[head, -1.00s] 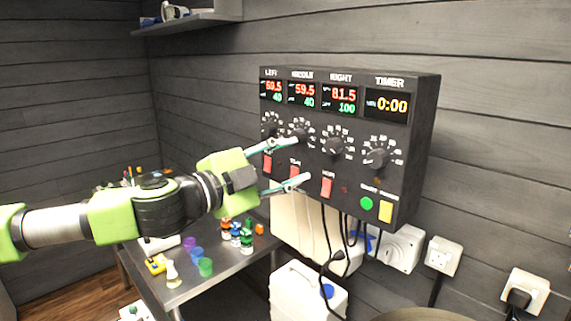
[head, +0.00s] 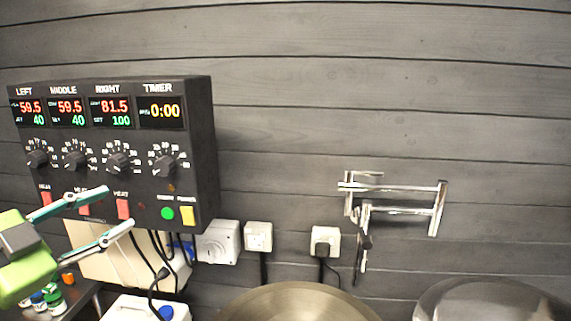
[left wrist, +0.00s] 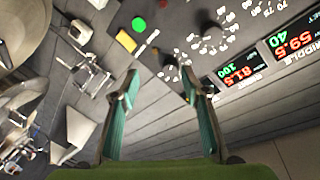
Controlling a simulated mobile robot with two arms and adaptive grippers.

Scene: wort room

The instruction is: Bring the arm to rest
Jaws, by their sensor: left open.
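My left gripper (head: 118,211) is open and empty, at the lower left of the head view. It is in front of the lower part of the black control box (head: 205,150). Its two teal fingers also show spread apart in the left wrist view (left wrist: 165,90), with the box's panel beyond them. The panel has red displays, several knobs, red heat switches (head: 123,208), a green button (head: 167,213) and a yellow button (head: 187,215). The timer (head: 160,112) reads 0:00. I cannot tell whether a finger touches the panel. My right gripper is not in view.
Wall sockets (head: 258,237) and cables are below and right of the box. A folding metal tap (head: 400,208) is on the wall at right. Metal vessel tops (head: 300,300) stand along the bottom.

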